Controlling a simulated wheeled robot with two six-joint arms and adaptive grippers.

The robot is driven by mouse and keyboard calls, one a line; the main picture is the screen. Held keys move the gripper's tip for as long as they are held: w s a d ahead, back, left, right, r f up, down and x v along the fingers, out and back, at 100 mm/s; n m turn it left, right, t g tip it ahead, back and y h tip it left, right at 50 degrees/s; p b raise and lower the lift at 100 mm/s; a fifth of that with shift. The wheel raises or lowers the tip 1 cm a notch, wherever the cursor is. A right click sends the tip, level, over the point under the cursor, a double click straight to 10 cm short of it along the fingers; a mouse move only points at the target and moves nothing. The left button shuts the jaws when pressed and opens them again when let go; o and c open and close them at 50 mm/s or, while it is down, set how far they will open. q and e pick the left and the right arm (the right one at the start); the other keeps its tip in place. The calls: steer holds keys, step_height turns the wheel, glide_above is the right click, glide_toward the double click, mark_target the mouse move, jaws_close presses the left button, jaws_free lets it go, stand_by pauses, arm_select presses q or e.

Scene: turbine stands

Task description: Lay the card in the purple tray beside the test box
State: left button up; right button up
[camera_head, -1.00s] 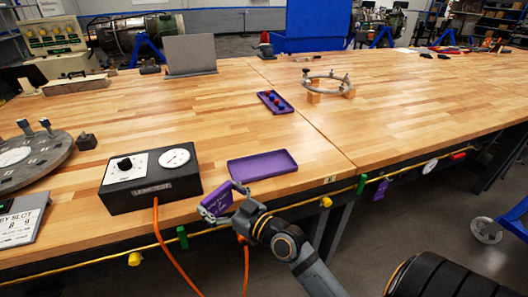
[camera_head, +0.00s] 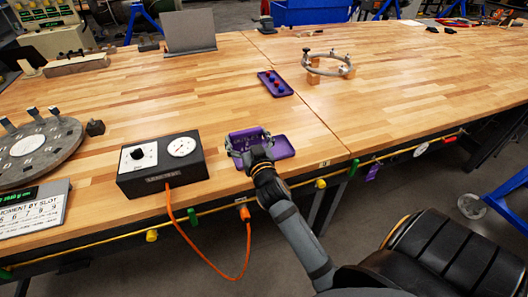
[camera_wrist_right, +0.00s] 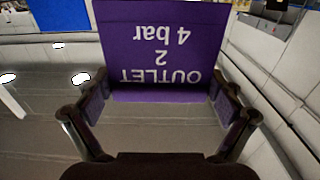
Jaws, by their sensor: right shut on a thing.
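My right gripper (camera_head: 251,146) is shut on a purple card (camera_head: 246,138) above the left part of the purple tray (camera_head: 283,147). In the wrist view the card (camera_wrist_right: 165,50) stands between the fingers, with "OUTLET 2 4 bar" upside down on its face. I cannot tell whether the card touches the tray. The gripper and card hide the left part of the tray. The black test box (camera_head: 163,180), with a knob and a round gauge, stands on the table to the left of the tray. My left gripper is out of view.
An orange cable (camera_head: 215,273) hangs from the test box over the table's front edge. A small purple tray with red and dark pieces (camera_head: 275,83) lies behind. A metal ring (camera_head: 330,68) stands on wooden blocks. The wood (camera_head: 210,110) behind the tray is clear.

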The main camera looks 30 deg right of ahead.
steer(key=w+d+f+b, duration=0.1)
steer(key=d+f+b, duration=0.2)
steer(key=f, duration=0.1)
steer(key=w+d+f+b, duration=0.2)
steer(key=d+f+b, duration=0.1)
steer(key=f+b, duration=0.1)
steer(key=w+d+f+b, duration=0.1)
steer(key=d+f+b, duration=0.2)
steer(key=d+f, duration=0.1)
steer(key=shift+w, duration=0.3)
steer(key=shift+r, duration=0.15)
steer(key=o, duration=0.7)
